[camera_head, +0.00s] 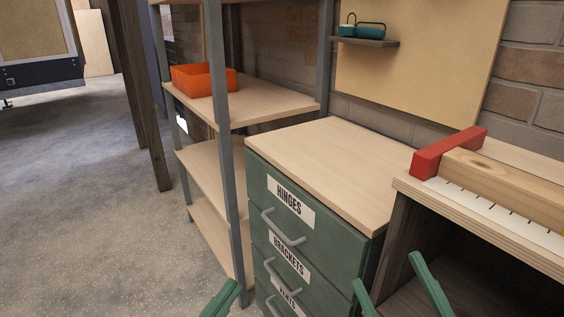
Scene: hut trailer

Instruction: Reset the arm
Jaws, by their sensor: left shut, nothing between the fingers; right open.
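My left gripper (230,290) shows only as green fingertips at the bottom edge, left of the drawer cabinet's front. Its fingers are together with nothing between them. My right gripper (388,270) shows two green fingers spread apart at the bottom right, in front of the cabinet's right edge and the open space under the workbench. It is open and empty. The rest of both arms is out of view.
A green drawer cabinet (338,165) with labelled, shut drawers stands in the middle. A shelf rack (262,100) holding an orange bin (203,80) is to its left. A workbench (500,223) with a red stop and timber is right. Open floor (90,200) lies left.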

